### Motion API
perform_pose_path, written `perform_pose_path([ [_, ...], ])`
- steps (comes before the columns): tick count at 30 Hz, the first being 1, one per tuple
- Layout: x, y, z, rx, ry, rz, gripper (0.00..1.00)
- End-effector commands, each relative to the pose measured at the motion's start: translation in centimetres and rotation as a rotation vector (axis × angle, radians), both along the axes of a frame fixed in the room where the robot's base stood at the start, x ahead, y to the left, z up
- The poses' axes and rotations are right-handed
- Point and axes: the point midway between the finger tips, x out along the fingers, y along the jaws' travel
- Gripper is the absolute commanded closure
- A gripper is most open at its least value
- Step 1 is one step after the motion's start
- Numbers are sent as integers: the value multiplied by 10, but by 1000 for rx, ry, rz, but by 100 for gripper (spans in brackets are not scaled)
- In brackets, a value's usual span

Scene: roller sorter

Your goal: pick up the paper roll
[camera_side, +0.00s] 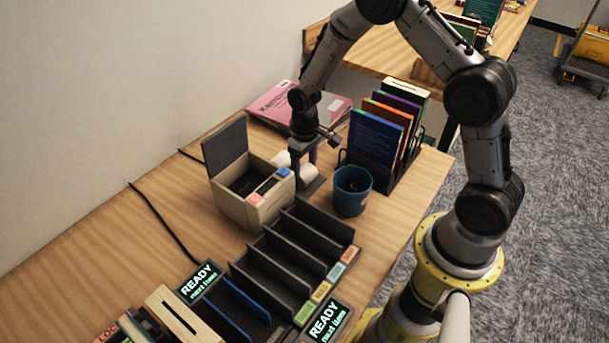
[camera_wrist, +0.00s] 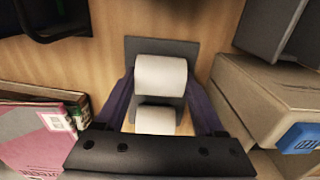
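A white paper roll (camera_wrist: 161,75) lies on its side on a dark plate (camera_wrist: 200,47) in the wrist view. A second white cylinder (camera_wrist: 156,120) sits just nearer to my gripper, partly hidden by its dark crossbar. White roll shapes also show beside my gripper in the side view (camera_side: 284,162). My gripper (camera_wrist: 160,85) points down with its two purple fingers spread, one at each end of the roll. A thin gap seems to separate fingers and roll; contact is hard to judge. In the side view my gripper (camera_side: 304,172) is low over the plate.
A beige box (camera_side: 247,207) with a raised grey lid stands left of my gripper. A blue cup (camera_side: 351,190) and a rack of books (camera_side: 378,140) stand close on the right. Pink books (camera_side: 270,105) lie behind. Black divider trays (camera_side: 290,255) are in front.

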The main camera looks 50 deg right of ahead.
Motion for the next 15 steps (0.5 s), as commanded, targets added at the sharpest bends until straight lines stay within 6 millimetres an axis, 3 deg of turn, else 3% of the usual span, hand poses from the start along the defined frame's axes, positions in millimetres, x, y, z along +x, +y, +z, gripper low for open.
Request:
perform_pose_path([
  [1,0,0,0,0,0,0,52],
  [7,0,0,0,0,-1,0,86],
  [15,0,0,2,0,-1,0,86],
])
